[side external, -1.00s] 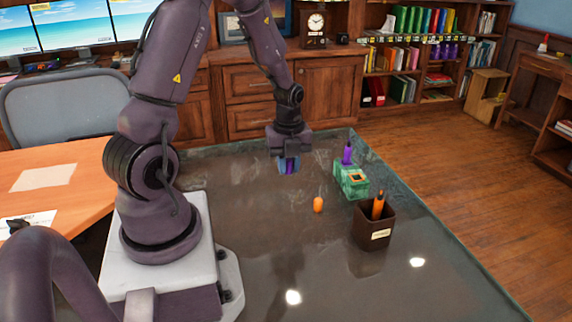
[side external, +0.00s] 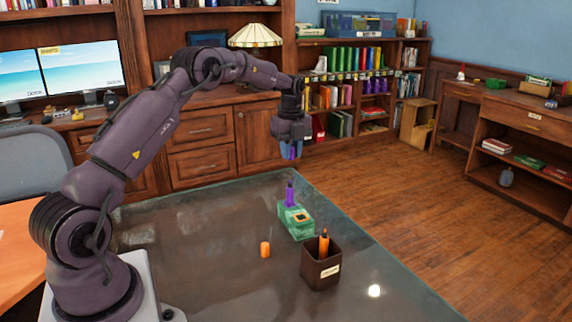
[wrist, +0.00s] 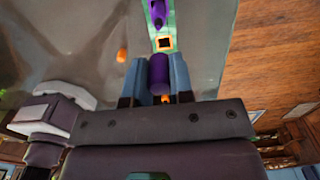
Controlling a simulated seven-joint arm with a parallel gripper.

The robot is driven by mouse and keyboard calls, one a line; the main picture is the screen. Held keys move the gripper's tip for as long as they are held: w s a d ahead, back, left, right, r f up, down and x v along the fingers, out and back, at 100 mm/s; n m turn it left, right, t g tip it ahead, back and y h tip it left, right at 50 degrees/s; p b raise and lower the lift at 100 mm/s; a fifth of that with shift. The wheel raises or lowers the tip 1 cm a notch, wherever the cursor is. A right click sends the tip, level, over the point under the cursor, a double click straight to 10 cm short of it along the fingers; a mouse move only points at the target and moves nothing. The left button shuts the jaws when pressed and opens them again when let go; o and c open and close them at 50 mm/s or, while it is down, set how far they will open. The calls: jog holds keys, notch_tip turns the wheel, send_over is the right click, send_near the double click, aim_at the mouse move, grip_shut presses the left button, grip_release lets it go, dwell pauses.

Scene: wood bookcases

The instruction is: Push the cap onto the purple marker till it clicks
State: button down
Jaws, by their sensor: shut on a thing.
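My gripper (side external: 291,151) is shut on a purple cap (wrist: 159,75), which sits between its two blue fingers. It is held in the air above the table, with a clear gap to the purple marker (side external: 289,195). The marker stands upright in one end of a green block (side external: 297,228), and its pointed tip faces up. In the side view the gripper is nearly straight above the marker. In the wrist view the marker (wrist: 158,12) is at the top edge, beyond the cap. The inside of the cap is hidden.
The green block has an empty-looking orange-rimmed square hole (wrist: 163,43). An orange cap (side external: 265,249) stands on the dark table (side external: 215,270). A brown cup (side external: 320,271) holding an orange marker (side external: 324,242) is close to the block. The table's left part is clear.

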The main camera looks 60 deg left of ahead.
jog(key=shift+s+f, duration=0.15)
jog(key=shift+f, duration=2.65)
jog(key=shift+f, duration=1.55)
jog(key=shift+c, duration=2.2)
grip_release()
jog(key=shift+r, duration=0.1)
jog(key=shift+r, duration=3.45)
